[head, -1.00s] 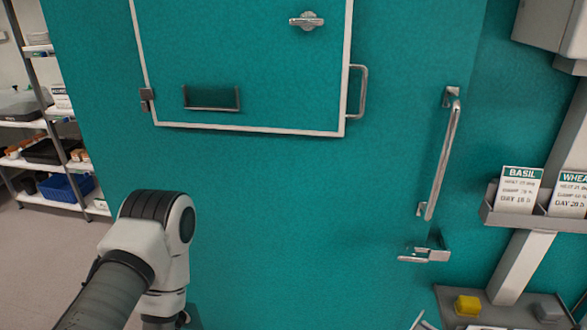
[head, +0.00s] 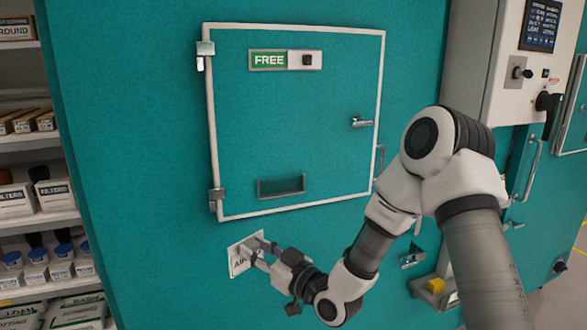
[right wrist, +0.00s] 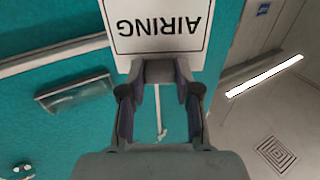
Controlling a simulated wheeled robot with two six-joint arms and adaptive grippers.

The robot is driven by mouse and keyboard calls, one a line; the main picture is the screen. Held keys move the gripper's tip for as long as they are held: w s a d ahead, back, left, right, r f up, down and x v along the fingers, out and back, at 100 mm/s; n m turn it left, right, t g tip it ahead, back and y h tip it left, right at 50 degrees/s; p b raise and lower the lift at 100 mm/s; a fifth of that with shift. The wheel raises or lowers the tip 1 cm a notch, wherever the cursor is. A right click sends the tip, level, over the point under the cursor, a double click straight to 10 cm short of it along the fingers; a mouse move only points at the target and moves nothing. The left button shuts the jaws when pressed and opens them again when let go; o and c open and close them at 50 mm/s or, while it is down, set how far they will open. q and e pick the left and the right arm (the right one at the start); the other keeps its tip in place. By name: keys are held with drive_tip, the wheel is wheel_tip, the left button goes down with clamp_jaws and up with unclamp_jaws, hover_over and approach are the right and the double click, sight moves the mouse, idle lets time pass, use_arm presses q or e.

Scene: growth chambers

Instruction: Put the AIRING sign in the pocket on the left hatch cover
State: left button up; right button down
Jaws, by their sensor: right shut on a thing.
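The AIRING sign (head: 242,258) is a white card with dark letters. My right gripper (head: 264,250) is shut on it at one edge and holds it in front of the teal wall, below and left of the pocket. The sign also shows in the right wrist view (right wrist: 160,28), with its letters upside down, in the right gripper's fingertips (right wrist: 158,75). The pocket (head: 281,187) is a shallow teal holder low on the hatch cover (head: 290,130); it looks empty. It also shows in the right wrist view (right wrist: 75,95), left of the sign and apart from it. My left gripper is not in view.
The hatch cover has a white frame, a FREE slider (head: 286,60), a latch (head: 361,121) and hinges on its left. Shelves (head: 40,190) with boxes stand at the left. A control box (head: 525,60) sticks out at the upper right. The wall around the pocket is clear.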

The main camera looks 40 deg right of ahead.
drive_tip(key=s+d+r+m+h+p, duration=0.2)
drive_tip(key=d+r+m+h+p, duration=0.15)
drive_tip(key=r, duration=0.75)
drive_tip(key=s+d+r+m+h+p, duration=0.25)
drive_tip(key=d+r+h, duration=0.25)
drive_tip(key=r, duration=0.6)
drive_tip(key=shift+w+d+f, duration=0.55)
drive_tip(key=shift+w, duration=1.3)
drive_tip(key=shift+w+d+f, duration=0.55)
drive_tip(key=shift+w+f, duration=0.05)
drive_tip(key=shift+w, duration=1.25)
drive_tip(key=shift+w+d+f, duration=0.55)
drive_tip(key=shift+w, duration=1.3)
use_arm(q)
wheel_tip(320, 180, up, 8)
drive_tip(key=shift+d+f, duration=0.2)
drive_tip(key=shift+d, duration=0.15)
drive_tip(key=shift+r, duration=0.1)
use_arm(e)
drive_tip(key=shift+r, duration=0.1)
